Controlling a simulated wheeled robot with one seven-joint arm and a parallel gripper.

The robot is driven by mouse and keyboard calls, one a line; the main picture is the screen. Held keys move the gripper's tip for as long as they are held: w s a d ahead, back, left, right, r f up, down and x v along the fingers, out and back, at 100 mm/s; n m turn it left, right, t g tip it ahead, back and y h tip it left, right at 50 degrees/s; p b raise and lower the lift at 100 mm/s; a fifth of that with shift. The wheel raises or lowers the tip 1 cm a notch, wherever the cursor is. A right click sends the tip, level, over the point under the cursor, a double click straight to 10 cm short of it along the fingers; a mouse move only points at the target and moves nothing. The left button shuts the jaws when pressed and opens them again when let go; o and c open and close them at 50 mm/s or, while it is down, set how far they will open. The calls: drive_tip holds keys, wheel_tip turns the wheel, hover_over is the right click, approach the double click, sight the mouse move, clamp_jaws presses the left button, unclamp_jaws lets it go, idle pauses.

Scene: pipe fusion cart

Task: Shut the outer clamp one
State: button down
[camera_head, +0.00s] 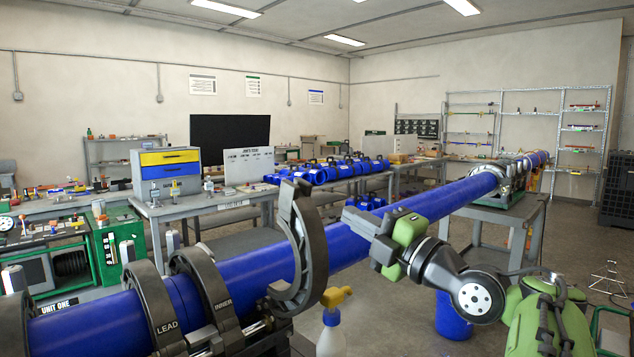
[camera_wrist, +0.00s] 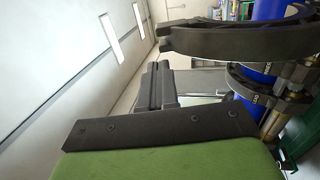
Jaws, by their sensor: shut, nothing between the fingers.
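The outer clamp (camera_head: 306,235) is a dark half-ring standing open. Its curved upper jaw is swung up beside the blue pipe (camera_head: 345,247), and any label on it is not readable. The curved jaw also shows across the top of the wrist view (camera_wrist: 235,40). My gripper (camera_head: 362,222) is to the right of the open jaw, at the pipe in the head view, apart from the jaw. Its dark fingers, also in the wrist view (camera_wrist: 158,85), are together and empty. Whether they touch the pipe cannot be told.
The LEAD clamp (camera_head: 152,305) and INNER clamp (camera_head: 207,290) stand around the pipe at lower left. A spray bottle (camera_head: 331,325) with a yellow head stands in front of the open clamp. A blue bucket (camera_head: 453,318) is on the floor beneath my arm. Benches line the back.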

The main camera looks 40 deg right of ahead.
sight(306, 188)
drive_tip(key=p+x, duration=0.6)
drive_tip(key=x, duration=0.4)
drive_tip(key=shift+p, duration=0.35)
